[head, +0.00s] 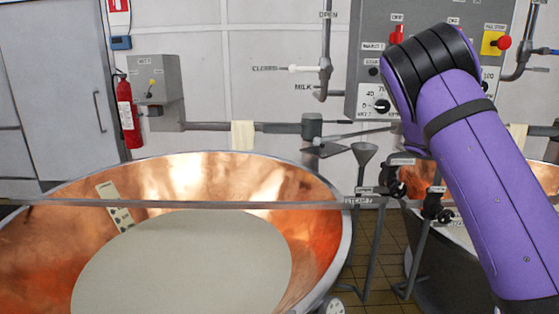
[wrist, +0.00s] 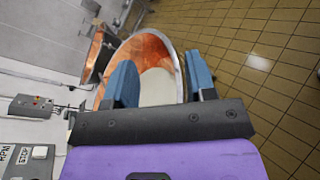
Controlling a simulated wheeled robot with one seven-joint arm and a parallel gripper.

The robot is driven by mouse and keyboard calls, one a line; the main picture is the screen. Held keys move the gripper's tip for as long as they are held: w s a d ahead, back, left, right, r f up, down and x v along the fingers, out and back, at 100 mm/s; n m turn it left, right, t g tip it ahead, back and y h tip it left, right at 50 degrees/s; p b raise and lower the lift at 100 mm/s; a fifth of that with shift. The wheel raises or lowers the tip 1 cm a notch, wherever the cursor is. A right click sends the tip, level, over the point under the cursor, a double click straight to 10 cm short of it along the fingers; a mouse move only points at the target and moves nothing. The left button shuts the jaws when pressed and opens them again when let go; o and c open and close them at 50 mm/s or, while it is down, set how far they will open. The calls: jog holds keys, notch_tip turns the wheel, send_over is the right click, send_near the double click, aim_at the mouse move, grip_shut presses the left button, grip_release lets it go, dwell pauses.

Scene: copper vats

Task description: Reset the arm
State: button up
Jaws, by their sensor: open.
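My gripper (wrist: 162,85) shows in the wrist view with its two blue fingers wide apart and nothing between them. Beyond the fingers, and apart from them, is a copper vat (wrist: 163,44) with pale liquid in it. In the head view my purple arm rises at the right and bends at a black joint near the control panel; the gripper itself does not show there. A large copper vat (head: 312,190) with pale liquid stands at the lower left of the head view.
A second vat (head: 420,177) is partly hidden behind my arm. A control panel (head: 372,60) with knobs and a red button is on the back wall. A fire extinguisher (head: 128,112) hangs at the left. Open tiled floor (wrist: 255,62) lies right of the vat in the wrist view.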

jog(key=s+a+r+m+t+y, duration=0.1)
jog(key=s+a+t+y, duration=0.3)
jog(key=s+a, duration=0.3)
jog(key=s+a+r+m+t+y, duration=0.1)
jog(key=s+a+t+y, duration=0.3)
jog(key=s, duration=1)
jog(key=s+a+r+m+t+y, duration=0.1)
jog(key=s+a+r+t+y, duration=0.2)
jog(key=s+a+t, duration=0.4)
jog(key=s+a+y, duration=0.1)
jog(key=s+a, duration=0.3)
jog(key=a, duration=0.1)
jog(key=shift+s+y, duration=0.2)
jog(key=shift+y, duration=0.1)
jog(key=shift+d, duration=0.1)
jog(key=shift+c, duration=0.3)
